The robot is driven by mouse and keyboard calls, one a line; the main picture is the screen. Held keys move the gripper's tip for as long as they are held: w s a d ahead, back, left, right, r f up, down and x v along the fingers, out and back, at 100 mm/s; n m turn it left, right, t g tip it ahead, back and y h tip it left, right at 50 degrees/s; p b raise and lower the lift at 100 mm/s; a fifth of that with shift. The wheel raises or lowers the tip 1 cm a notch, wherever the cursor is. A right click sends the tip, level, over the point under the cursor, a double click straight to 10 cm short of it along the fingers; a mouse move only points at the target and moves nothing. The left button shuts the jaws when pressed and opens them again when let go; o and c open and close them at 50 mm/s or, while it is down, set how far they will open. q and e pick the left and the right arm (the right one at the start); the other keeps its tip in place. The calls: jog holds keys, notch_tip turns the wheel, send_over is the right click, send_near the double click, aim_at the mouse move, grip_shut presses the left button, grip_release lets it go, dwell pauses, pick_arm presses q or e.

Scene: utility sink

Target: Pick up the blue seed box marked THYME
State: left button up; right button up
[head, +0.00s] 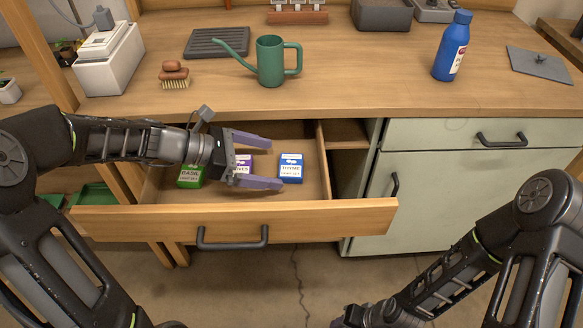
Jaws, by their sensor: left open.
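The blue seed box marked THYME (291,169) lies in the open wooden drawer (320,217), right of the other boxes. My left gripper (276,163) reaches into the drawer from the left. Its two purple fingers are spread, with nothing gripped. Their tips point right, just left of the blue box. A box with purple print (243,162) shows between the fingers, partly hidden by the gripper. A green box marked BASIL (190,176) lies under my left wrist, partly covered. My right gripper (350,318) is only partly in view at the bottom edge; its fingers are not clear.
The counter above holds a green watering can (271,62), a brush (174,75), a dark ribbed tray (217,42) and a blue bottle (452,46). The drawer's front wall and the counter edge bound the opening. The drawer floor right of the blue box is clear.

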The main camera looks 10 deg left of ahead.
aim_at(291, 165)
pick_arm(q)
jog(key=shift+d+f, duration=0.1)
jog(key=shift+d, duration=0.05)
jog(key=b+x, duration=0.1)
jog(key=x, duration=0.4)
jog(key=shift+w, duration=0.2)
jog(key=shift+c, duration=0.3)
jog(key=c, duration=1.3)
